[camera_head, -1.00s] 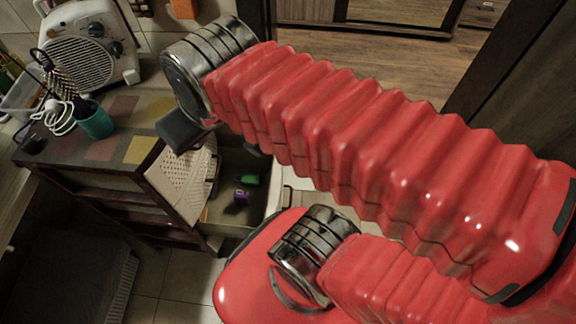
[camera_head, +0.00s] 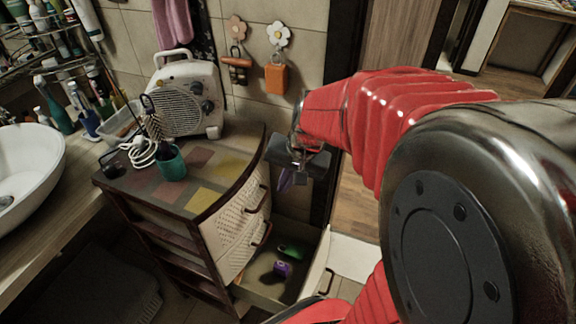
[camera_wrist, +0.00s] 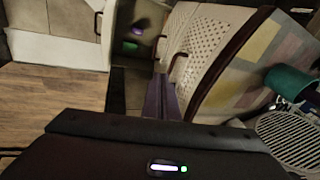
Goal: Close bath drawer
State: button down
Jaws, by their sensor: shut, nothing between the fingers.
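The lowest drawer (camera_head: 262,290) of the cabinet by the wall is pulled out, with a green item (camera_head: 290,252) and a purple item (camera_head: 282,269) inside. Its pale front panel (camera_head: 317,263) has a dark handle (camera_head: 328,282) and faces right. My gripper (camera_head: 285,182) is above and behind the open drawer, right of the cabinet, with its purple fingers pointing down, apart from the drawer. My arm hides part of the drawer's near side.
The cabinet top (camera_head: 190,180) holds a white heater (camera_head: 187,95) and a teal cup (camera_head: 171,163). Upper closed drawers (camera_head: 235,230) have protruding handles. A sink (camera_head: 25,170) stands left. Wooden floor (camera_head: 357,215) lies open beyond the doorway.

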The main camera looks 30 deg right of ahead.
jog(key=w+d+f+m, duration=0.2)
jog(key=d+f+m, duration=0.3)
jog(key=d+f, duration=0.3)
jog(key=s+d+f+m, duration=0.4)
jog(key=d+f, duration=0.1)
jog(key=f, duration=0.4)
jog(key=s+d+f+m+y, duration=0.1)
jog(key=s+d+f+m, duration=0.3)
jog(key=f, duration=0.5)
jog(key=s+d+f+m+y, duration=0.1)
jog(key=s+d+f+m, duration=0.3)
jog(key=d+f, duration=0.3)
notch_tip(320, 180, down, 3)
jog(key=shift+r+m, duration=0.2)
jog(key=shift+m, duration=0.2)
jog(key=w+a+f, duration=0.5)
jog(key=f, duration=0.4)
jog(key=shift+w+a+f, duration=0.15)
jog(key=shift+a, duration=0.1)
